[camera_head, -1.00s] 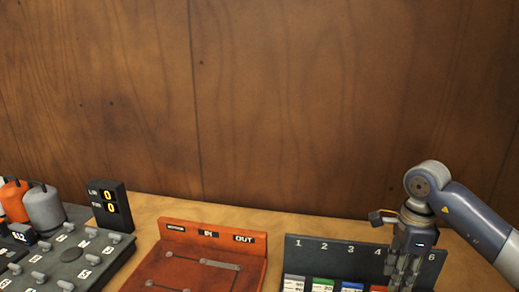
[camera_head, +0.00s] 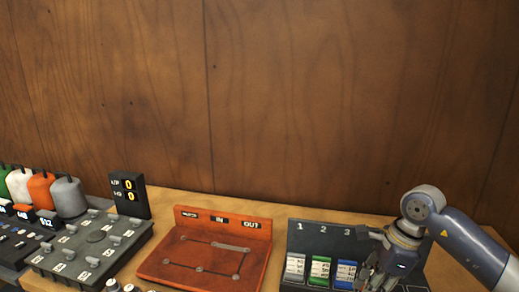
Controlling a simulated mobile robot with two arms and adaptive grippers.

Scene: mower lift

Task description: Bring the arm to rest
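My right arm comes in from the right edge, and my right gripper (camera_head: 370,279) points down over the right part of the dark numbered rack (camera_head: 335,237). My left gripper is not in view.
An orange panel (camera_head: 160,268) with a grey track lies in the middle. A dark board with grey knobs (camera_head: 80,264) is at left, with a small display (camera_head: 130,195) reading zeros behind it. Several coloured bottles, one grey (camera_head: 68,197), stand far left. A wooden wall closes the back.

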